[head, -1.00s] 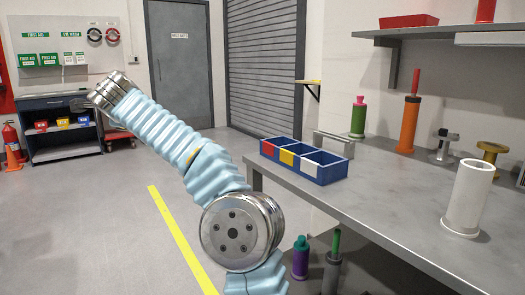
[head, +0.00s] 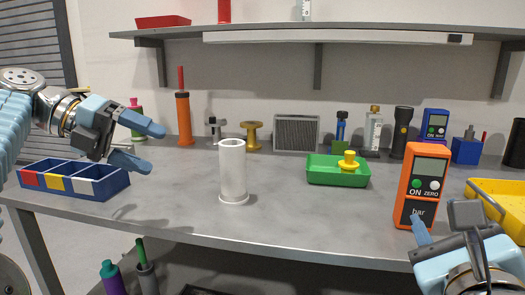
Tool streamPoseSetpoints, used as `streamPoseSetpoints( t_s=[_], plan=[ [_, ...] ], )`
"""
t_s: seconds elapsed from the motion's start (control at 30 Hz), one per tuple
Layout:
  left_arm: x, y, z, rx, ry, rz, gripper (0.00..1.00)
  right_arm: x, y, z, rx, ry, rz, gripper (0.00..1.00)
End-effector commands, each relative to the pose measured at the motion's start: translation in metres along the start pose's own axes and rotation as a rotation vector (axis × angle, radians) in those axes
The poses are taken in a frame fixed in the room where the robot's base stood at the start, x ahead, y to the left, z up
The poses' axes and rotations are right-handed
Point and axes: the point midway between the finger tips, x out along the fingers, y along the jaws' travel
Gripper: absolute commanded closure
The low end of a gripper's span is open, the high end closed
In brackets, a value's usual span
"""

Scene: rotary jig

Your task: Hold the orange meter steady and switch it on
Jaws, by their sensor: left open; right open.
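The orange meter (head: 425,166) stands upright near the front of the bench at the right in the head view. Its face has a grey screen, a green button marked ON, a white button marked ZERO and the word "bar". My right gripper (head: 424,232) is in front of the meter's lower part, with a blue finger overlapping its base; I cannot tell whether it touches. Its other finger is hidden or unclear. My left gripper (head: 150,146) is open and empty, above the blue three-part bin at the left, far from the meter.
A white cylinder (head: 232,172) stands mid-bench. A green tray (head: 324,171) with a yellow knob lies left of the meter. A yellow tray (head: 508,188) is close on its right. A blue meter (head: 434,124) stands behind it. The blue bin (head: 115,186) is at the left. The front middle is clear.

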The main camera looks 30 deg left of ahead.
Motion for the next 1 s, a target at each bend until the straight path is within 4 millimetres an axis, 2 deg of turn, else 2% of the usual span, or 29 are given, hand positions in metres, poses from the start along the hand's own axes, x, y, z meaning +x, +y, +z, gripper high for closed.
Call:
streamPoseSetpoints(
  t_s=[0.03, 0.17, 0.33, 0.4, 0.5, 0.6, 0.73, 0.87, 1.0],
  plan=[
    [0.031, -0.021, 0.004, 0.137, 0.063, -0.056, 0.23, 0.000, 0.000, 0.000, 0.000, 0.000, 0.000, 0.57],
    [0.104, -0.071, 0.024, 0.453, 0.088, -0.227, 0.23, 0.000, 0.000, 0.000, 0.000, 0.000, 0.000, 0.57],
    [0.201, -0.134, 0.042, 0.764, 0.007, -0.460, 0.23, 0.000, 0.000, 0.000, 0.000, 0.000, 0.000, 0.57],
    [0.242, -0.159, 0.042, 0.864, -0.046, -0.543, 0.23, 0.000, 0.000, 0.000, 0.000, 0.000, 0.000, 0.57],
    [0.296, -0.185, 0.034, 0.989, -0.110, -0.626, 0.23, 0.000, 0.000, 0.000, 0.000, 0.000, 0.000, 0.57],
    [0.342, -0.194, 0.017, 1.114, -0.135, -0.667, 0.23, 0.000, 0.000, 0.000, 0.000, 0.000, 0.000, 0.57],
    [0.377, -0.192, -0.006, 1.255, -0.123, -0.690, 0.23, 0.000, 0.000, 0.000, 0.000, 0.000, 0.000, 0.57],
    [0.394, -0.189, -0.019, 1.330, -0.110, -0.703, 0.23, 0.000, 0.000, 0.000, 0.000, 0.000, 0.000, 0.57],
    [0.408, -0.195, -0.026, 1.348, -0.107, -0.706, 0.23, 0.000, 0.000, 0.000, 0.000, 0.000, 0.000, 0.57]
  ],
)
